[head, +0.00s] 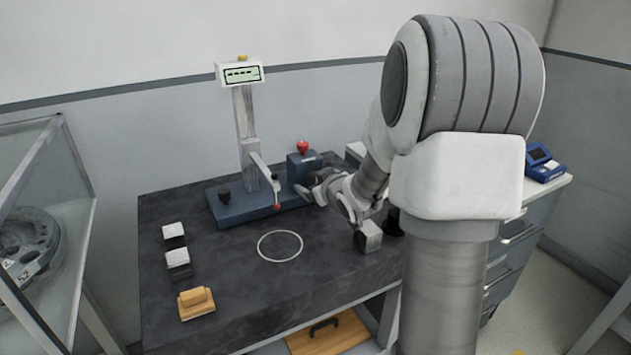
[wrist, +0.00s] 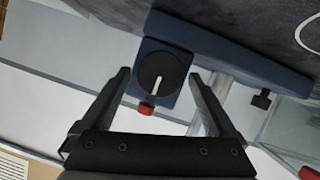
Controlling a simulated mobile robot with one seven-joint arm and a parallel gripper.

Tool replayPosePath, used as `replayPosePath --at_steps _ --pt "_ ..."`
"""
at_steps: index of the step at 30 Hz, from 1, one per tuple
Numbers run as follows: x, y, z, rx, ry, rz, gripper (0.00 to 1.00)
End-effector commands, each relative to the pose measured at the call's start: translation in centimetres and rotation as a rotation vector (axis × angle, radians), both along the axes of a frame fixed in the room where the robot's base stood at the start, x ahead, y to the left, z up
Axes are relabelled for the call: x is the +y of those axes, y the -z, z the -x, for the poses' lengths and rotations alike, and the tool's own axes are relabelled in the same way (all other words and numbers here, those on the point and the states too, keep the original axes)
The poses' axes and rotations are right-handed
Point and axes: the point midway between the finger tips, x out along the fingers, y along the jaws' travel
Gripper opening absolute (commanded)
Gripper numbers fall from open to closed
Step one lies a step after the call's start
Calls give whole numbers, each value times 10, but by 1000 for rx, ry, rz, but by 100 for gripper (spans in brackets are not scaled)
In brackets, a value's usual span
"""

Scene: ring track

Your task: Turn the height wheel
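The height wheel (wrist: 160,72) is a dark round disc with a white mark on the face of a blue block (head: 303,166); the block also shows in the wrist view (wrist: 174,98). In the head view I cannot make out the wheel near my gripper. My gripper (wrist: 160,75) is open, its two fingers apart on either side of the wheel, with nothing visibly held. I cannot tell whether they reach its depth. In the head view my gripper (head: 310,192) is in front of the block. The height gauge (head: 246,125) has an upright column, a display on top and a side arm.
A red knob (head: 303,146) tops the block. A white ring (head: 280,246) is marked on the dark bench (head: 225,290). Light-topped blocks (head: 177,258) and a wooden piece (head: 196,303) lie left. Another block (head: 368,237) stands by my arm. A glass case (head: 45,220) is far left.

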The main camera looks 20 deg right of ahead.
Motion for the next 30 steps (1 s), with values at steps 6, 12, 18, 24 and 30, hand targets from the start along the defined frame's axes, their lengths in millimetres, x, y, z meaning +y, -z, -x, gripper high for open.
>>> replayPosePath --at_steps 6,12,18,24,30 --pt "0 0 0 0 0 0 52" --pt "0 0 0 0 0 0 16" --pt "0 -1 0 0 0 -8 10" --pt "-1 -4 0 4 1 -65 10" --pt "-3 -8 0 9 2 -193 10"
